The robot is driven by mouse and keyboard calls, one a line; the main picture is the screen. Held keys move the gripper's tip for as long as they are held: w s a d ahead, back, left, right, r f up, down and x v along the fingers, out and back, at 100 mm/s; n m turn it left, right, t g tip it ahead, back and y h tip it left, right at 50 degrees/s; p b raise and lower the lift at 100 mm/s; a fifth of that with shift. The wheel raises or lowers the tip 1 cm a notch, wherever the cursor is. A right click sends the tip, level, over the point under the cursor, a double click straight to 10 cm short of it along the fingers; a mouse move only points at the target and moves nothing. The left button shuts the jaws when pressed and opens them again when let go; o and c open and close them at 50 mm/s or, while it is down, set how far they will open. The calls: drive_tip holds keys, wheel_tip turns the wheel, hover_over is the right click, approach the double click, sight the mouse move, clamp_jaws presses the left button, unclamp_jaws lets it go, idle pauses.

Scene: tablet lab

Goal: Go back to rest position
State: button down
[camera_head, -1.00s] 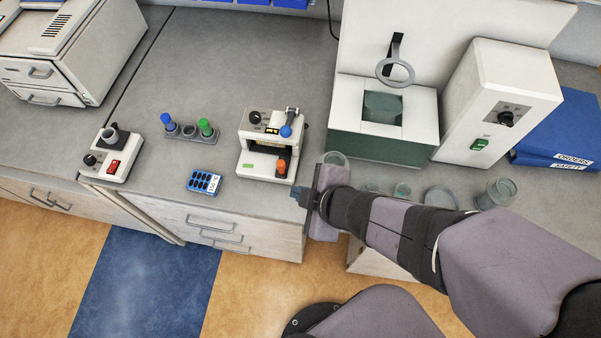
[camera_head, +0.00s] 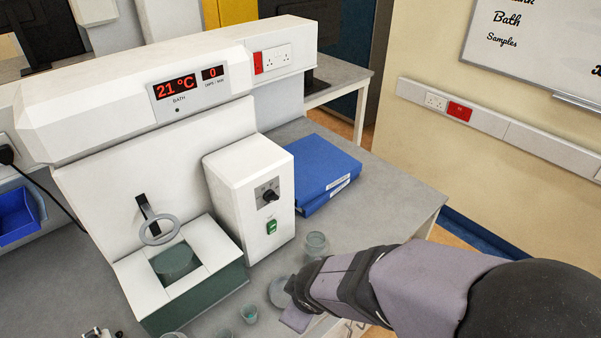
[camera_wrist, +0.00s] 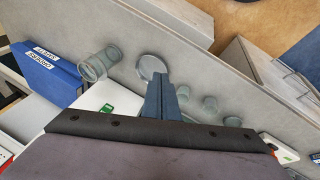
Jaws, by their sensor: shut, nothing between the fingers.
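My gripper (camera_head: 290,285) is at the end of my arm in the lower right of the head view, over the bench near a round glass dish (camera_head: 279,293). In the wrist view my gripper (camera_wrist: 161,98) shows its dark blue fingers shut together with nothing between them. Their tips point at the bench, close to the glass dish (camera_wrist: 152,67) in that picture. I cannot tell the exact height of the fingers above the bench.
A white bath unit (camera_head: 190,260) with a 21 °C display and a control box (camera_head: 250,190) stand left of my gripper. A glass beaker (camera_head: 316,243), small glass cups (camera_head: 249,313) and blue binders (camera_head: 320,175) are nearby. Bare bench (camera_head: 385,205) lies right of the binders.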

drive_tip(key=s+d+m+g, duration=0.2)
drive_tip(key=s+d+m, duration=0.1)
drive_tip(key=d+m, duration=0.3)
drive_tip(key=s+d+f+m+g+h+b, duration=0.1)
drive_tip(key=s+d+m, duration=0.3)
drive_tip(key=d, duration=0.6)
drive_tip(key=m+g, duration=0.1)
drive_tip(key=m, duration=0.1)
drive_tip(key=shift+s+d+f+m, duration=0.15)
drive_tip(key=shift+d+f+m, duration=0.05)
drive_tip(key=shift+d+m, duration=0.15)
